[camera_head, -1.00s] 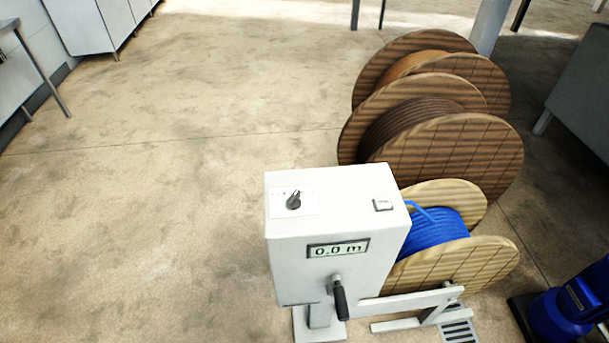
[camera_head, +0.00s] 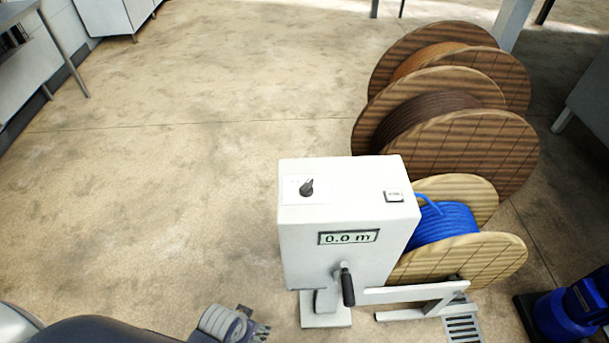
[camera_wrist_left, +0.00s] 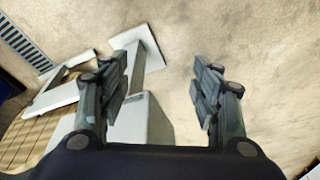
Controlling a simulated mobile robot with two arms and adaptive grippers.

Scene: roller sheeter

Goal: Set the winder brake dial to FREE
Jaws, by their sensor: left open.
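The winder is a white box with a black brake dial (camera_head: 307,187) on a white plate at the left of its top. The dial's pointer is tilted up; its lettering is too small to read. A display (camera_head: 348,237) on the front reads 0.0 m, with a black-handled crank (camera_head: 347,287) below. My left gripper (camera_head: 262,333) is at the bottom edge of the head view, left of and apart from the winder. The left wrist view shows its two fingers (camera_wrist_left: 165,90) spread with nothing between them. The dial is not seen there. My right gripper is not in view.
A blue machine (camera_head: 565,315) is at lower right. The floor left of the winder is clear.

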